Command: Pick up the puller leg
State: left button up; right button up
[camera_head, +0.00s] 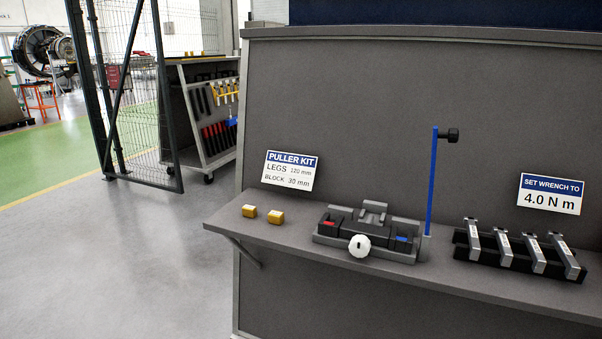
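Several silver bars, which look like the puller legs, lie side by side across a black rack (463,238) at the right end of the grey shelf (330,257). The leftmost bar (474,240) and the rightmost bar (566,258) are slightly tilted in the picture. Small markings on the bars are too small to read. A "PULLER KIT" sign (290,170) reads legs 120 mm, block 30 mm. Neither of my grippers is in view.
Two small yellow blocks (276,217) sit at the shelf's left. A grey-and-black fixture with a white knob (359,246) stands mid-shelf. A blue post (432,185) rises between fixture and rack. A "4.0 N m" sign (550,194) is behind. Open floor (110,260) lies left.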

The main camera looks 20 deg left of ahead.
aim_at(507, 256)
jog(key=k, duration=1.15)
jog(key=z, duration=0.6)
jog(key=i, duration=1.45)
jog(key=u, duration=0.6)
